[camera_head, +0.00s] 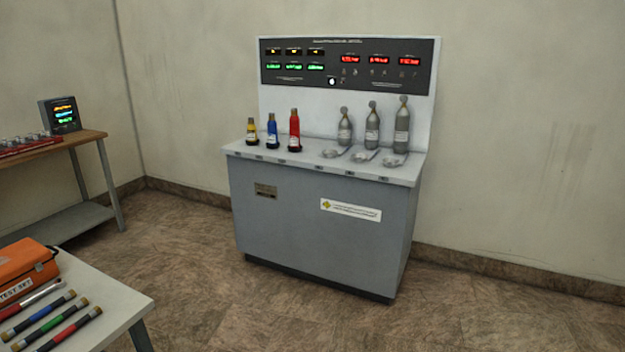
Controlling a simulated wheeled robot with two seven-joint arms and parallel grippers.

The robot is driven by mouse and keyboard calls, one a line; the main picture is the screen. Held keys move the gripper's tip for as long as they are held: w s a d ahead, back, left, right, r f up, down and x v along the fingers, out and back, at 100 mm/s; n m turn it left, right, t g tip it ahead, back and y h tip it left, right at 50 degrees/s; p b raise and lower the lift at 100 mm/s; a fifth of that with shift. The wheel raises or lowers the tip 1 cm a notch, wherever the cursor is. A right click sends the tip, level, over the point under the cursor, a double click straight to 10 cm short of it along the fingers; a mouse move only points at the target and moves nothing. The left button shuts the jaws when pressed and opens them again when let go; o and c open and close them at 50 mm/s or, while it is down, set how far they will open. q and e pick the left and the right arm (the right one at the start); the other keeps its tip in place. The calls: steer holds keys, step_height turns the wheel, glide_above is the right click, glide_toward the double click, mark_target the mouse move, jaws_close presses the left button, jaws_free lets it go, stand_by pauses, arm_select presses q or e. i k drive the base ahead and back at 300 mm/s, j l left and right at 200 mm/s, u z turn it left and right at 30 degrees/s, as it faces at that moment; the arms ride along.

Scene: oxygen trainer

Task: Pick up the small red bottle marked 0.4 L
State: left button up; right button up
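A red bottle (295,128) with a brown-gold cap and a dark base stands upright on the top of the grey cabinet (318,225), across the room. It is the tallest of three small coloured bottles. A blue bottle (272,131) stands just to its left, and a shorter yellow bottle (252,130) stands farther left. The bottles stand apart from one another. Their label writing is too small to read, so I cannot make out a 0.4 L mark. Neither of my grippers is in view.
Three grey cylinders (372,126) stand to the right on the cabinet top, behind shallow round dishes (364,156). A display panel (348,65) rises behind. A white table (108,302) with an orange case (25,270) is at lower left. Open floor (185,240) lies before the cabinet.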

mark_target(294, 138)
steer(key=i+u, duration=0.1)
steer(key=i, duration=0.95)
steer(key=i+l+u, duration=0.1)
steer(key=i, duration=0.9)
steer(key=i+z, duration=0.15)
steer(key=z, duration=0.35)
steer(key=i+j+z, duration=0.1)
steer(key=z, duration=0.35)
steer(key=i+j+z, duration=0.25)
steer(key=j, duration=0.4)
steer(key=i+j+z, duration=0.25)
steer(key=i+j, duration=0.15)
steer(key=j, duration=0.3)
steer(key=i+j, duration=0.1)
steer(key=j, duration=0.2)
steer(key=i+j, duration=0.1)
steer(key=j, duration=0.15)
